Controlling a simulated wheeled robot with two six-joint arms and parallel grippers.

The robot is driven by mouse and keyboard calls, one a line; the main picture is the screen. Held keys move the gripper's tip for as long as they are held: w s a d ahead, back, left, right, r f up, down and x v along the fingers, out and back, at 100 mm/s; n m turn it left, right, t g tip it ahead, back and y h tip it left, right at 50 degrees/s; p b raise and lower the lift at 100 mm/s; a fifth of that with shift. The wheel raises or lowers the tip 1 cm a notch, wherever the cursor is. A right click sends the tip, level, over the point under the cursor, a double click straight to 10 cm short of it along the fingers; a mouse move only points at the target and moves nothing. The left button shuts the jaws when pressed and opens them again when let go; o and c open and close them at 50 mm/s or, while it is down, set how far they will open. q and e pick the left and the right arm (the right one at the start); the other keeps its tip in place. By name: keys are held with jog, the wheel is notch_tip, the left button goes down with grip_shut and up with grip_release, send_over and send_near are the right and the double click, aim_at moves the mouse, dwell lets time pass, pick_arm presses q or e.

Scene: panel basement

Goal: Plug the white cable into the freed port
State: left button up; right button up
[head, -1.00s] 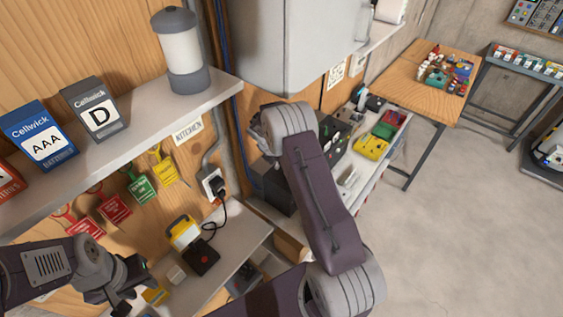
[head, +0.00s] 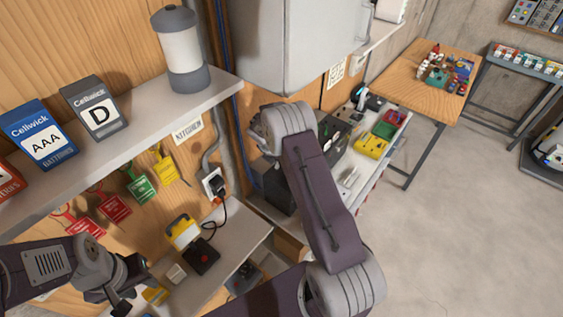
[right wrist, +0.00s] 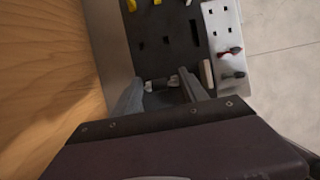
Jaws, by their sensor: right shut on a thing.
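A wall socket (head: 212,184) sits on the wooden panel in the head view, with a black plug (head: 218,186) in it. A dark cable curls down from the plug towards the yellow lamp and black box on the lower shelf. I cannot make out a white cable for sure. My right gripper (right wrist: 160,94) is shut on a small greyish piece (right wrist: 157,84), seen between its fingers in the right wrist view. In the head view my own right arm hides that gripper. My left gripper (head: 128,288) is low at the left, above the lower shelf, its fingers unclear.
A yellow lamp (head: 182,231) and a black box with a red button (head: 202,257) stand on the lower shelf. Coloured tags, including a green one (head: 141,188), hang under the upper shelf (head: 150,123). A slotted dark panel (right wrist: 165,30) lies beyond my right gripper.

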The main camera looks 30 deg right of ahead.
jog(key=shift+f, duration=0.1)
dwell(0.3)
jog(key=o, duration=1.8)
notch_tip(320, 180, up, 3)
jog(key=shift+f+p, duration=0.15)
jog(key=shift+p, duration=1)
jog(key=shift+r, duration=2.45)
jog(key=shift+f, duration=0.1)
